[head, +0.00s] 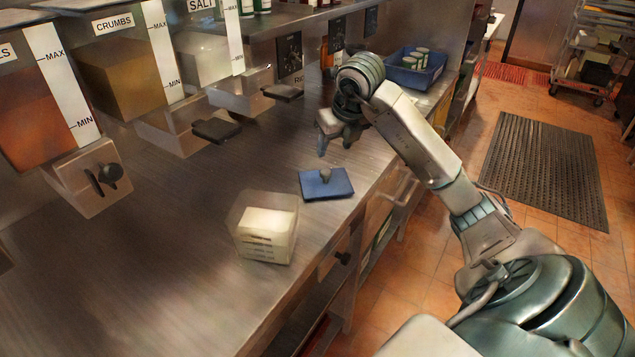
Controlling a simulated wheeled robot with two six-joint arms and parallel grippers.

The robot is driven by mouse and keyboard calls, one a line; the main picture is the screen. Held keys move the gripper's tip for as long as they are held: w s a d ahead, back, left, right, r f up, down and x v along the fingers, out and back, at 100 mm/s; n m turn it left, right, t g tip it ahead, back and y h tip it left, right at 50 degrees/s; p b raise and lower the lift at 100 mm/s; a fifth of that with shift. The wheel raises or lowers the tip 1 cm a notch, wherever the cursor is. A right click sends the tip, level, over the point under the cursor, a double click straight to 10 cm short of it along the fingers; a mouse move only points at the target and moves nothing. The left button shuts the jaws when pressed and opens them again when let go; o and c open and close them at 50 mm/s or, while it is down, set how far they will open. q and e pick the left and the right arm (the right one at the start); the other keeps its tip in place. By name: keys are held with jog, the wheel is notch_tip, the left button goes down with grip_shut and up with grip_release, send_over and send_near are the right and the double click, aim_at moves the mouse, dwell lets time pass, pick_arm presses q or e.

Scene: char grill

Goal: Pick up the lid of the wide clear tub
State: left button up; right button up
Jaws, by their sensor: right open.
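A clear tub (265,228) with pale contents stands open on the steel counter, near its front edge. A blue lid (338,188) with a dark knob (325,174) lies flat on the counter just behind and to the right of the tub. My right gripper (335,149) is open and empty above the counter, beyond the lid, with its fingers pointing down. It appears apart from the lid. My left gripper is not in view.
Dispensers labelled crumbs (125,70) and salt (205,60) line the back left, with dark-handled drawers below. A blue crate (413,70) with several cans stands at the far end. The counter's left front is clear.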

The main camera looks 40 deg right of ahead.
send_over(326, 172)
jog(key=s, duration=0.2)
jog(key=f, duration=0.4)
jog(key=shift+a+f+p, duration=0.15)
jog(key=shift+a+p, duration=0.05)
jog(key=shift+p, duration=0.1)
jog(key=shift+f, duration=0.25)
jog(key=p+x, duration=0.2)
jog(key=x, duration=0.2)
jog(key=shift+s+a+f, duration=0.1)
jog(key=shift+s+f, duration=0.05)
jog(key=shift+f, duration=0.35)
jog(key=shift+c, duration=1)
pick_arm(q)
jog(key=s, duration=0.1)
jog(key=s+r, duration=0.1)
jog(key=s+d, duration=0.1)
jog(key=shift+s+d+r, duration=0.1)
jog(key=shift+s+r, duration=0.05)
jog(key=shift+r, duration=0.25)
pick_arm(e)
jog(key=c, duration=0.9)
